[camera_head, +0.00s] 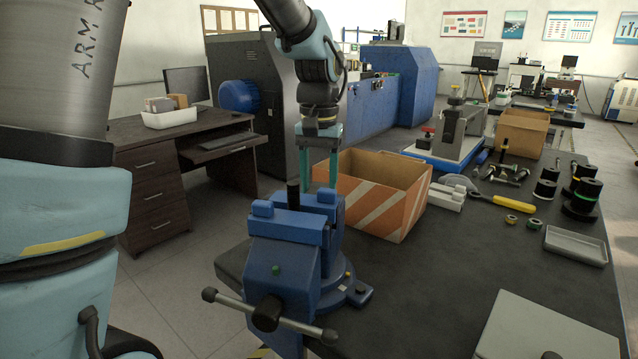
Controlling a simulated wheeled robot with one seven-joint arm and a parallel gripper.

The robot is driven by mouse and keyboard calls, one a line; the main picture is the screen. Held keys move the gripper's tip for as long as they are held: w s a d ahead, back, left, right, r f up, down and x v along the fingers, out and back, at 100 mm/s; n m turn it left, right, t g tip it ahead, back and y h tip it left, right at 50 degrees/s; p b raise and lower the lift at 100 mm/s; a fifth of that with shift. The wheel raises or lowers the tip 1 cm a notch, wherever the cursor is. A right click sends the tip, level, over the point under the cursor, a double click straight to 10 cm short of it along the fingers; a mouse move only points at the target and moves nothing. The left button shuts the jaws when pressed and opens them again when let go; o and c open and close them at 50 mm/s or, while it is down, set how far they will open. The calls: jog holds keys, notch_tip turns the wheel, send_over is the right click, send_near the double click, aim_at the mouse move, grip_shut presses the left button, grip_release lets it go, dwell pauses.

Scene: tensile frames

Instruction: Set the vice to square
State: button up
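The blue bench vice (277,258) stands at the left front corner of the dark workbench. Its jaws (290,222) face up, and its grey crossbar handle (268,313) with dark ball ends hangs at the front, tilted down to the right. A short black upright cylinder (293,195) shows at the jaws; I cannot tell whether they clamp it. My gripper (320,186) points down just behind and above the jaws, with its two teal fingers apart and nothing seen between them. The fingertips are close to the vice; contact is unclear.
An orange-and-white striped cardboard box (385,190) stands right behind the vice. A yellow-handled tool (513,203), a grey tray (576,245), black spools (581,197) and a light flat panel (550,325) lie to the right.

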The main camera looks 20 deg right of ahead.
grip_shut()
jog(key=m+p, duration=0.1)
jog(key=s+d+m+p, duration=0.1)
jog(key=shift+s+d+r+m, duration=0.15)
jog(key=shift+d+r+m, duration=0.05)
jog(key=shift+m, duration=0.2)
jog(key=shift+s+d+f+m, duration=0.15)
jog(key=shift+s+d+m, duration=0.35)
jog(key=shift+m, duration=0.5)
jog(key=shift+a, duration=0.1)
jog(key=o, duration=1)
grip_release()
